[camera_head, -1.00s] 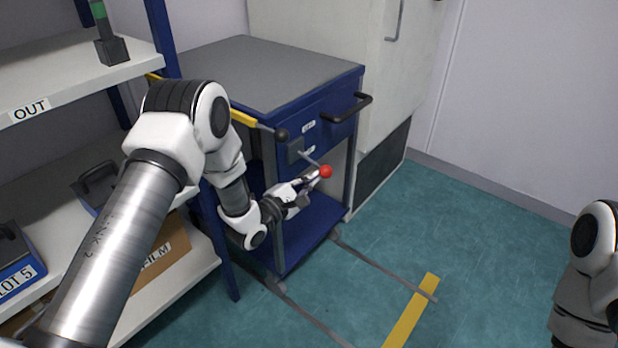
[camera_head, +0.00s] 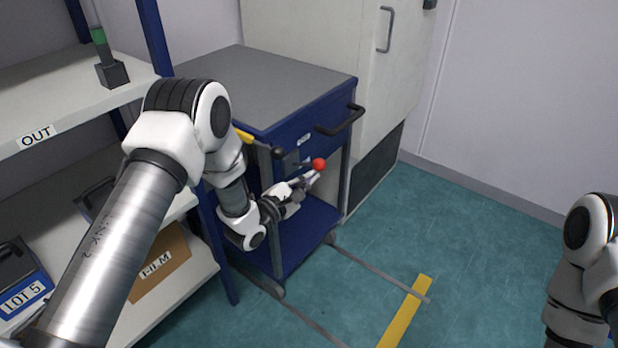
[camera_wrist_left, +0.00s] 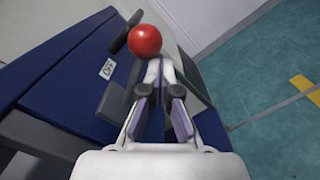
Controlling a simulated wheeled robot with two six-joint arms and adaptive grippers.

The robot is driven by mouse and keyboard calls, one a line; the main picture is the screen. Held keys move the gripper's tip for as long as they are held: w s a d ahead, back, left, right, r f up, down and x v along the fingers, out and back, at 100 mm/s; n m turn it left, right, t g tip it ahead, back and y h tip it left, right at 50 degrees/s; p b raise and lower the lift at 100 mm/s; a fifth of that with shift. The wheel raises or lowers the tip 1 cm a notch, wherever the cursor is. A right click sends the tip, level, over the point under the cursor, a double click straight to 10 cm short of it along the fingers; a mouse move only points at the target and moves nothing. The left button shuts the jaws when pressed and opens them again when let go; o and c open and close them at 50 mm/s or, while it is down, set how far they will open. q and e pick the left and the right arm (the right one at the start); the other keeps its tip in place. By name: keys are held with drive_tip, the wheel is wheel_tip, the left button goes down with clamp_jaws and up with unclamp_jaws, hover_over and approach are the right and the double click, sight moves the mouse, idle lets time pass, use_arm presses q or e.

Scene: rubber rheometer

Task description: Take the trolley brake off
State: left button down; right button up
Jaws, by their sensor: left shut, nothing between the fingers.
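The blue trolley (camera_head: 345,97) with a grey top stands beside the shelf. A thin lever with a red ball knob (camera_head: 319,164) sticks out from its front, roughly level; the ball also shows in the left wrist view (camera_wrist_left: 145,41). My left gripper (camera_head: 314,177) is shut and empty, its fingertips just below the red ball. In the wrist view the closed fingertips (camera_wrist_left: 158,70) appear right by the ball; whether they touch is unclear. My right gripper is outside the view.
A shelf (camera_head: 70,112) with a box marked LOT 5 (camera_head: 28,290) and a FILM carton (camera_head: 160,265) stands at left. A white cabinet (camera_head: 385,90) is behind the trolley. Green floor (camera_head: 480,250) with a yellow stripe (camera_head: 405,312) is clear at right.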

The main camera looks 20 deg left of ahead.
use_arm(q)
drive_tip(key=shift+r, duration=0.15)
idle(0.3)
drive_tip(key=s+a+f, duration=0.2)
drive_tip(key=s, duration=0.3)
drive_tip(key=s+a+f+b, duration=0.1)
drive_tip(key=s+a+f, duration=0.1)
drive_tip(key=s, duration=0.2)
drive_tip(key=shift+s+a+f, duration=0.3)
drive_tip(key=shift+s, duration=0.1)
drive_tip(key=shift+f, duration=0.15)
